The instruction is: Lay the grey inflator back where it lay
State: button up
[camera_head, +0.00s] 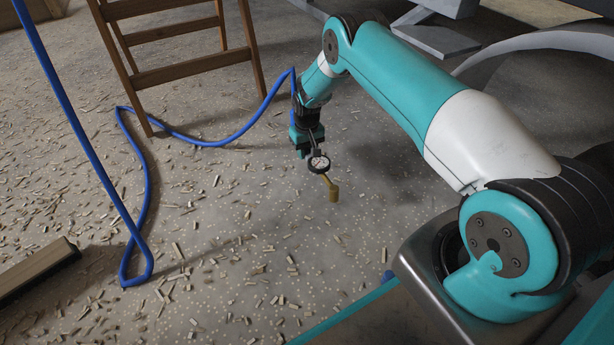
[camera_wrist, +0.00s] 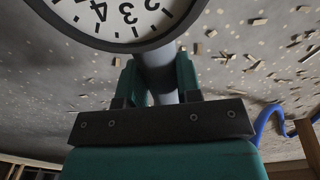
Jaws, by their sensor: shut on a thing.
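The inflator (camera_head: 319,163) has a round white dial with a black rim and a brass-coloured end piece. It hangs tilted above the floor in the head view. My gripper (camera_head: 309,147) is shut on its grey body, with the dial on the far side of the jaws from my wrist. In the wrist view the dial (camera_wrist: 122,14) fills the top edge, and the grey tube (camera_wrist: 158,72) runs between the two teal fingers of my gripper (camera_wrist: 160,80). A blue hose (camera_head: 200,142) runs over the floor and up towards my wrist. Whether it joins the inflator is hidden.
A wooden ladder (camera_head: 190,75) stands at the back left. A broom head or board (camera_head: 38,268) lies at the left edge. Wood chips litter the grey floor (camera_head: 240,215). The blue hose loops across the left side. The floor right under the inflator is fairly clear.

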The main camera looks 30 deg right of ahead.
aim_at(307, 176)
jog(key=shift+f+b, duration=2.2)
jog(key=shift+f, duration=1.9)
jog(key=o, duration=1)
